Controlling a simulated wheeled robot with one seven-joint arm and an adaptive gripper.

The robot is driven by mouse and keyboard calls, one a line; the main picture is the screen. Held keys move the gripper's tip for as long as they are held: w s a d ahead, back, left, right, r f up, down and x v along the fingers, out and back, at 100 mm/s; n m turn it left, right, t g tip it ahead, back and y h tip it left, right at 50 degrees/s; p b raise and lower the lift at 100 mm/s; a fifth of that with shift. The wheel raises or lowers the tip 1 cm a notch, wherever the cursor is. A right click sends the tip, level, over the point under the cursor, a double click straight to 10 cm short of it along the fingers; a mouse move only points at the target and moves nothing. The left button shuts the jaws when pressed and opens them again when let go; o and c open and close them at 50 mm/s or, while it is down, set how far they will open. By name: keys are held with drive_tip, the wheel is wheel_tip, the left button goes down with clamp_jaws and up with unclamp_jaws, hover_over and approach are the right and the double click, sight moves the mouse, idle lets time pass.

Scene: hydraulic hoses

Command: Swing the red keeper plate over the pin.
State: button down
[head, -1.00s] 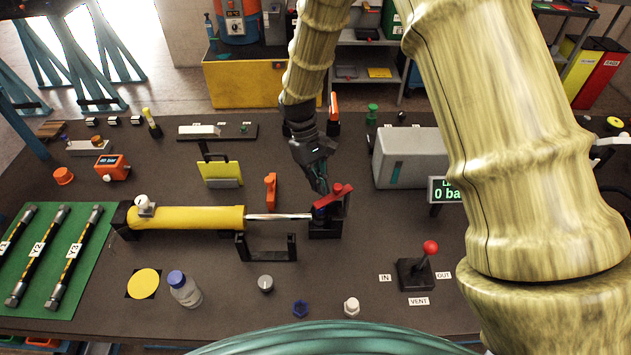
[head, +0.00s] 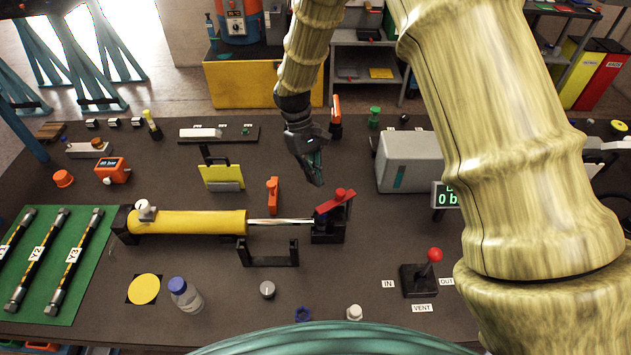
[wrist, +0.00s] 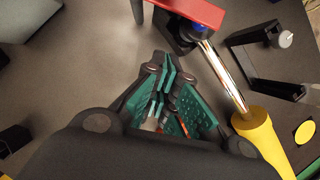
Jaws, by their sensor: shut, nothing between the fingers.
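The red keeper plate (head: 334,203) sits at the top of the black clevis block (head: 328,238), at the right end of the cylinder's rod. It lies slanted, with a red knob on it. In the wrist view the plate (wrist: 200,11) crosses the top edge, above a blue piece (wrist: 198,29) at the rod's end. I cannot tell whether that blue piece is the pin. My gripper (head: 319,184) is shut and empty, just behind the plate and apart from it. Its green-padded fingers (wrist: 166,72) also show in the wrist view.
The yellow cylinder (head: 190,222) with its bright rod (head: 280,222) lies left of the block. A black bracket (head: 268,262) stands in front, an orange piece (head: 272,195) behind. A red-knobbed lever (head: 434,256) and a grey box (head: 407,162) stand to the right.

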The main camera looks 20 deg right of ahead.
drive_tip(key=b+v, duration=0.3)
drive_tip(key=v, duration=0.6)
drive_tip(key=shift+a, duration=0.25)
drive_tip(key=shift+s+r, duration=0.1)
drive_tip(key=shift+s, duration=0.05)
